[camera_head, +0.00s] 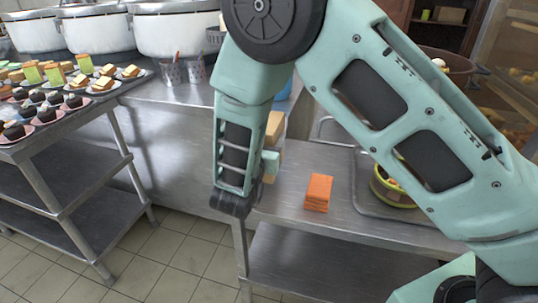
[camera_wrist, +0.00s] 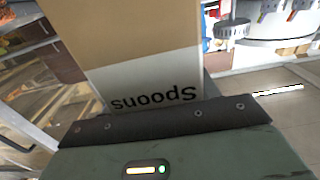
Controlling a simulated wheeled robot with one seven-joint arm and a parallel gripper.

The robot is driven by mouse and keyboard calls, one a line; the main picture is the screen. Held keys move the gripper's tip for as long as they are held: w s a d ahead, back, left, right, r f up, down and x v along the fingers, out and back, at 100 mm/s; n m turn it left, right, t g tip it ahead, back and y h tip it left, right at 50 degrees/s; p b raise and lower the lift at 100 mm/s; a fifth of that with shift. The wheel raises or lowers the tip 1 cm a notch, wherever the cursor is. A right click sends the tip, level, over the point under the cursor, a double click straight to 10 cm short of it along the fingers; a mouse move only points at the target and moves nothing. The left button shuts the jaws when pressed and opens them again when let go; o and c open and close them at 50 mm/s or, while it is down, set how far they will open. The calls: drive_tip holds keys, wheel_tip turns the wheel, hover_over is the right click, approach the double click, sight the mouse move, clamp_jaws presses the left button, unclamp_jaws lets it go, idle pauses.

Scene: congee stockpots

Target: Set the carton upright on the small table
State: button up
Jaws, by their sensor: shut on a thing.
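The carton (camera_wrist: 130,35) is tan with a white lower band marked "Spoons", which reads upside down in the wrist view. My gripper (camera_wrist: 165,122) is shut on it, with the dark finger pad across the printed band. In the head view, tan parts of the carton (camera_head: 275,124) show above and below my gripper (camera_head: 270,161); my forearm hides the rest. The carton is over or at the left end of the small metal table (camera_head: 290,194). I cannot tell whether its base touches the tabletop.
An orange stack (camera_head: 318,192) stands on the table, right of the carton. Farther right are a grey tray (camera_head: 362,200) and a green-rimmed bowl (camera_head: 385,190), partly behind my arm. Large white pots (camera_head: 173,32) stand at the back. A dessert cart (camera_head: 60,135) is at left.

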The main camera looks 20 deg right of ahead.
drive_tip(key=shift+f, duration=1.95)
drive_tip(key=shift+f, duration=0.1)
drive_tip(key=o, duration=1.2)
drive_tip(key=shift+b, duration=0.3)
drive_tip(key=shift+c, duration=0.2)
